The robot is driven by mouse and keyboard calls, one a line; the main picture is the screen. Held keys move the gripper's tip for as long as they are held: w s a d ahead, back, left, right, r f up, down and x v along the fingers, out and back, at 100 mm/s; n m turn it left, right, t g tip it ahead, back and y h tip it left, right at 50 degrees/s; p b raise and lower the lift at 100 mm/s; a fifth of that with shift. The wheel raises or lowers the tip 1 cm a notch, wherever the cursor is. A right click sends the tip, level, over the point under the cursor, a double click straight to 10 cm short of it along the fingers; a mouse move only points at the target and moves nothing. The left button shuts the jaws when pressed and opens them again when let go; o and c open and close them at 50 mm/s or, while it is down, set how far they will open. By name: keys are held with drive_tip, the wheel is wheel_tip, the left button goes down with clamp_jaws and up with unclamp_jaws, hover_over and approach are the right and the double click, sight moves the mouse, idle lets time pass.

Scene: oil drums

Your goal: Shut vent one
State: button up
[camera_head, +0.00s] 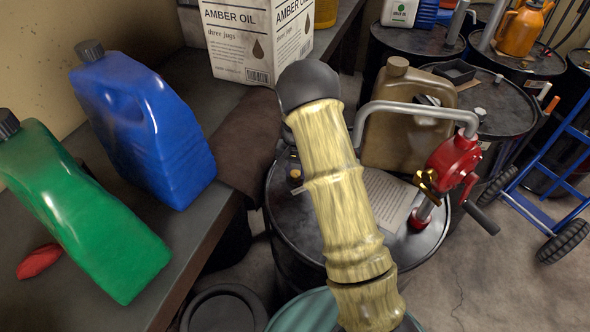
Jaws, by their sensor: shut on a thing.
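My arm, in a pale yellow ribbed sleeve with a dark round joint, crosses the middle of the head view in front of a black drum (290,225). My gripper is not visible; the arm hides the area behind it. A small brass-coloured fitting (296,174) shows on the drum top at the left edge of my sleeve. I cannot tell whether it is vent one, or whether it is open or shut. No vent label is readable.
A red hand pump (452,163) with a grey pipe stands on the drum's right side, near a tan jug (405,125). A bench at left holds blue (145,125) and green (85,215) jugs. A blue hand truck (560,160) stands right. Floor at lower right is clear.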

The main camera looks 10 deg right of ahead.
sight(296, 173)
drive_tip(key=shift+m, duration=0.4)
drive_tip(key=o, duration=1)
drive_tip(key=shift+c, duration=0.2)
drive_tip(key=shift+r, duration=0.1)
wheel_tip(296, 173, up, 17)
drive_tip(key=b, duration=0.2)
drive_tip(key=shift+r, duration=0.1)
